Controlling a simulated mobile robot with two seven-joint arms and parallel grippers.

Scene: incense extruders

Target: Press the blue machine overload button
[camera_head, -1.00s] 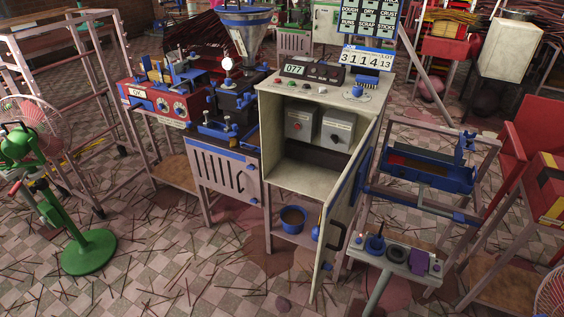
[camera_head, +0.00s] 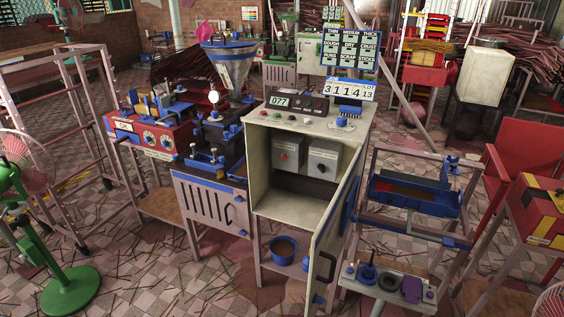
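The blue-trimmed machine stands in the middle, with a blue and white hopper (camera_head: 229,62) on top and a grey cabinet (camera_head: 262,168) at its right side. The cabinet door (camera_head: 335,235) hangs open toward me. Inside are two grey boxes side by side. The left box (camera_head: 288,150) has a small red button (camera_head: 284,156) on its face. The right box (camera_head: 323,159) has a dark round knob (camera_head: 321,167). Small coloured buttons and a display reading 077 (camera_head: 280,101) sit on top of the cabinet. Neither of my grippers shows.
A blue bucket (camera_head: 283,249) sits on the shelf below the cabinet. A small tray stand (camera_head: 388,283) and a blue trough frame (camera_head: 415,190) stand to the right. A green fan stand (camera_head: 70,290) is at the left. The floor (camera_head: 180,280) in front is open, with scattered sticks.

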